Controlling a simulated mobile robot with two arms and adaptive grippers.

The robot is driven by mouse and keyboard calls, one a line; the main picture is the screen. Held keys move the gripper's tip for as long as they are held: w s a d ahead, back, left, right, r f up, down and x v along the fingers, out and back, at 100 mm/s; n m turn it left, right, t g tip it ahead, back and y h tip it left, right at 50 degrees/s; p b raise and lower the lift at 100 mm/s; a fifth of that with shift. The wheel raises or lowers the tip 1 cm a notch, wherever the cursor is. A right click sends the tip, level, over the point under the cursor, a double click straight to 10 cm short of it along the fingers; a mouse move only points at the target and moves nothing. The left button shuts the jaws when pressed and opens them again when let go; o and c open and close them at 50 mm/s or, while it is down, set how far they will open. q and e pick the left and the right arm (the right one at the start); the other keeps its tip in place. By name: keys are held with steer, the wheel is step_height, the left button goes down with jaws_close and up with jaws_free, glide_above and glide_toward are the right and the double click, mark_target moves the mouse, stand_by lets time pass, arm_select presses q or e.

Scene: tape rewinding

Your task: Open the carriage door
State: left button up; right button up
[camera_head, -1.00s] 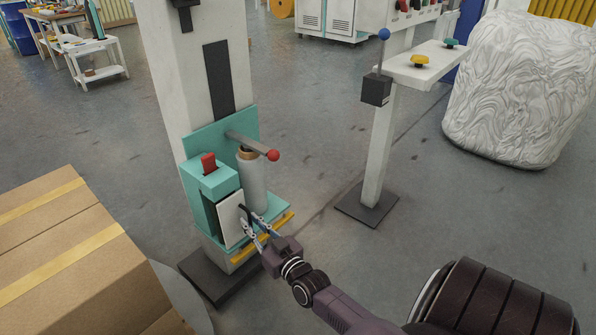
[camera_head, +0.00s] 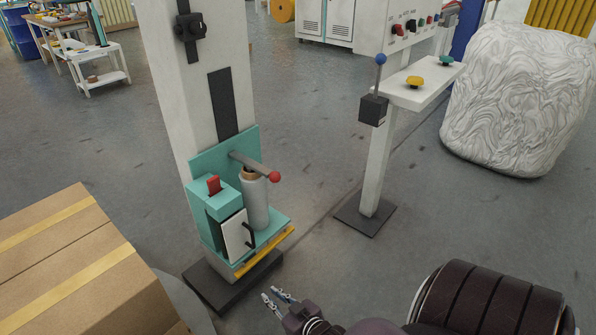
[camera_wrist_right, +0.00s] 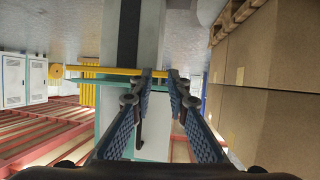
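The carriage (camera_head: 200,231) is a teal unit low on a white column. Its white door panel (camera_head: 235,236) has a black handle (camera_head: 250,235) near its right edge. A dark strip shows along the panel's left side; I cannot tell surely how far the door stands open. My right gripper (camera_head: 273,296) is apart from the handle, below and in front of the carriage. In the right wrist view its fingers (camera_wrist_right: 160,78) are open with nothing between them. The door (camera_wrist_right: 154,142) shows upside down beyond them. My left gripper is not in view.
A grey cylinder (camera_head: 256,204) stands beside the door, under a red-tipped lever (camera_head: 255,167). A yellow bar (camera_head: 264,252) edges the carriage front. A cardboard box (camera_head: 70,265) is at the left. A control stand (camera_head: 380,160) is to the right, with clear floor between.

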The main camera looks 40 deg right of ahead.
steer(key=s+a+f+g+p, duration=0.2)
steer(key=s+f, duration=0.3)
steer(key=s, duration=0.3)
steer(key=s+a+f+n+g+y+p, duration=0.1)
steer(key=s+a+f+g+p, duration=0.2)
steer(key=s, duration=0.5)
steer(key=shift+a+f+g+p, duration=0.3)
steer(key=shift+f+g+p, duration=0.2)
steer(key=shift+f+p, duration=0.85)
steer(key=shift+f, duration=0.2)
